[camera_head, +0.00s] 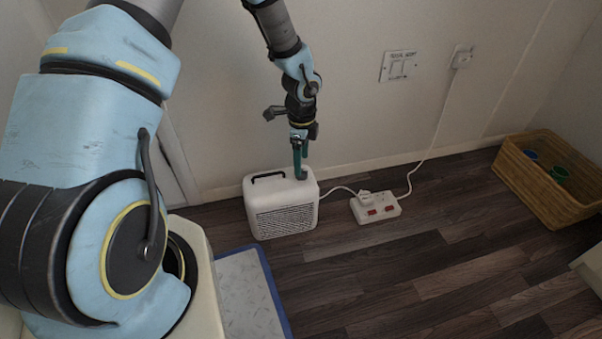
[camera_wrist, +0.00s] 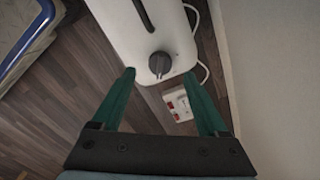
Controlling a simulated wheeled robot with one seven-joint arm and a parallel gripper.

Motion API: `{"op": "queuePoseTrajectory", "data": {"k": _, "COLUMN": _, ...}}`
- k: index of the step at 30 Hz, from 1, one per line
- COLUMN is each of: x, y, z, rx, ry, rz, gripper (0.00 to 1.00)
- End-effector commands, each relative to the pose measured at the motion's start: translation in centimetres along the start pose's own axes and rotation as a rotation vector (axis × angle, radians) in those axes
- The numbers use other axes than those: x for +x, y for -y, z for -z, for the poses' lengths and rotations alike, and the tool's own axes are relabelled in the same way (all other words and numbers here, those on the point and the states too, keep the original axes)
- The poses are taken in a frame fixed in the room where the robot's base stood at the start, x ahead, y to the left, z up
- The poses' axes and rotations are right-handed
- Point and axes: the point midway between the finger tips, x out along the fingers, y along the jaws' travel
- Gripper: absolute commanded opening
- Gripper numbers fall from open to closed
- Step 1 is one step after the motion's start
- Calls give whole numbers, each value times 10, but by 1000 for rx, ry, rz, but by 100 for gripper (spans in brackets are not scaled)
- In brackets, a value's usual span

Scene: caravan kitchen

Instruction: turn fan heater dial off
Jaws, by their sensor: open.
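The white fan heater (camera_head: 283,203) stands on the wooden floor near the wall, with a grille on its front and a dark handle on top. Its dark round dial (camera_wrist: 160,63) sits on the top face near one end, seen in the wrist view. My gripper (camera_head: 301,172) points down over the dial end of the heater. In the wrist view my gripper (camera_wrist: 158,74) is open, with the green fingers on either side of the dial and apart from it. In the head view the fingers hide the dial.
A white extension block (camera_head: 375,207) with red switches lies right of the heater, its cable running to a wall socket (camera_head: 462,57). A wicker basket (camera_head: 545,190) stands at the far right. A blue-edged mat (camera_head: 245,290) lies in front. The floor at right is mostly clear.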

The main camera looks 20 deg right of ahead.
Motion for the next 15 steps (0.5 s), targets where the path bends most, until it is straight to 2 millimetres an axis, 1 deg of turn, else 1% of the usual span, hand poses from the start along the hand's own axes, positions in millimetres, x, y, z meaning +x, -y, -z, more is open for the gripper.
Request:
{"op": "queuePoseTrajectory", "data": {"k": 1, "x": 14, "y": 0, "z": 0, "rx": 1, "ry": 0, "rz": -1, "gripper": 77}}
{"op": "queuePoseTrajectory", "data": {"k": 6, "x": 33, "y": 0, "z": 0, "rx": 0, "ry": 1, "rz": 0, "gripper": 77}}
{"op": "queuePoseTrajectory", "data": {"k": 10, "x": 39, "y": 0, "z": 0, "rx": 0, "ry": 0, "rz": 1, "gripper": 77}}
{"op": "queuePoseTrajectory", "data": {"k": 15, "x": 40, "y": 0, "z": 0, "rx": -1, "ry": 0, "rz": 1, "gripper": 77}}
